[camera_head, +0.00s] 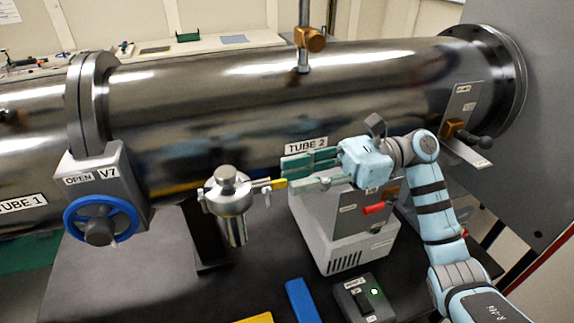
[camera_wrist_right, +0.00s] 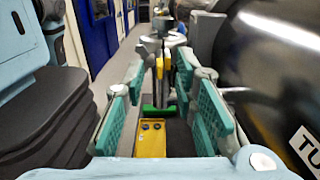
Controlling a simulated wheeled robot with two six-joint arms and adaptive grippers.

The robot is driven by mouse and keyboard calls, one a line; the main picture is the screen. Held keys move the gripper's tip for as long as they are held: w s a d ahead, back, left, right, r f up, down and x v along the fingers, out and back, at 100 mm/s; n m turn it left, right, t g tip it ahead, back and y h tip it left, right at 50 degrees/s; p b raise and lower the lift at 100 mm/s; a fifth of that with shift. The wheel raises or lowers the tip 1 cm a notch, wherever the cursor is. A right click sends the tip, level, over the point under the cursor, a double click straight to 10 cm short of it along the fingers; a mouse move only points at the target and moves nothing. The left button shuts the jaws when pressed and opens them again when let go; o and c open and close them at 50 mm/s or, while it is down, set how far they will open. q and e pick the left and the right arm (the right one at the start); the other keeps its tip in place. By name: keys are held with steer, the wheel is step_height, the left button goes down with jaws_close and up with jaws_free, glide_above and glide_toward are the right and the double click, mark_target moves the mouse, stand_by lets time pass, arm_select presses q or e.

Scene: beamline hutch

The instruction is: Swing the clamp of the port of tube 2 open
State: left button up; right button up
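The port of tube 2 is a small upright steel vessel (camera_head: 231,222) with a knobbed cap (camera_head: 227,182), in front of the big tube (camera_head: 240,125) labelled TUBE 2. A clamp circles it below the cap, and its yellow lever (camera_head: 277,184) points right. My right gripper (camera_head: 287,175) comes from the right with its teal fingers apart, tips close to the lever's end. In the right wrist view the yellow lever (camera_wrist_right: 159,67) shows between the open fingers (camera_wrist_right: 163,100), at their far end. I cannot tell whether they touch it. My left gripper is out of view.
A light grey pump box (camera_head: 345,235) with a red handle stands below my right gripper. A switch box (camera_head: 364,299) with a green light and a blue block (camera_head: 302,300) lie on the dark bench. Valve V7's blue wheel (camera_head: 101,219) is at left.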

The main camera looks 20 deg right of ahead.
mark_target(248, 198)
steer(key=shift+s+a, duration=0.2)
steer(key=shift+a, duration=0.95)
steer(key=shift+w, duration=0.1)
jaws_close()
